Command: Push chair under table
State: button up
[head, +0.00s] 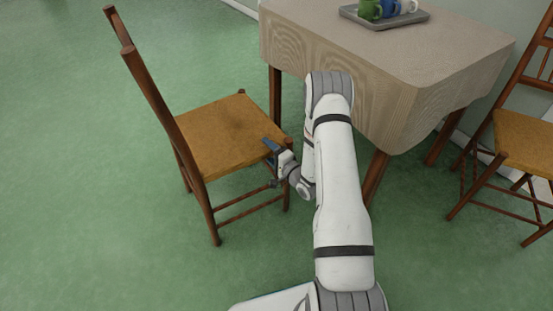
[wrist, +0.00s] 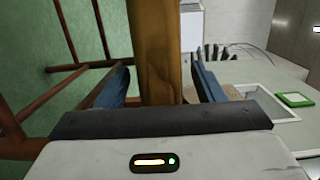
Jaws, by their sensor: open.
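The chair (head: 222,138) is wooden with a tan seat. It stands upright left of the table (head: 440,65), its back away from the table and its seat facing it. The seat appears apart from the table, whose pale cloth hangs over the sides. My gripper (head: 272,164) is open at the seat's near right corner. In the wrist view, the chair's seat edge (wrist: 158,45) runs between the two blue fingers of my gripper (wrist: 160,88); I cannot tell whether they touch it. My arm hides part of the table's near left side and a leg.
A grey tray (head: 410,22) with green, blue and white mugs (head: 370,9) sits on the table. A second chair (head: 525,140) stands at the right by the wall. The green floor (head: 70,200) is clear on the left.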

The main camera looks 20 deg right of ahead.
jog(key=shift+x, duration=1.15)
jog(key=shift+c, duration=0.4)
grip_shut()
